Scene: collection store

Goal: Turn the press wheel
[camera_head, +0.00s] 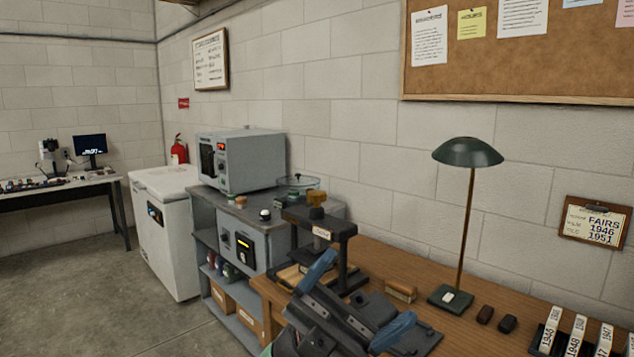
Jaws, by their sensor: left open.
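A small dark press (345,233) stands at the left end of the wooden bench, with a pale label on its crossbar. My left gripper (355,301) is in front of the press, at the bottom of the view. Its two blue-tipped fingers are spread wide, with nothing seen between them. It hides part of the press's lower front and the bench. My right gripper is out of view.
A green lamp (468,153) stands on the wooden bench (420,272) to the right. A wooden-handled block (400,291), two dark small objects and year-labelled items (577,334) lie along it. A grey cabinet with an oven-like box (250,162) and a white chest (170,235) stand left.

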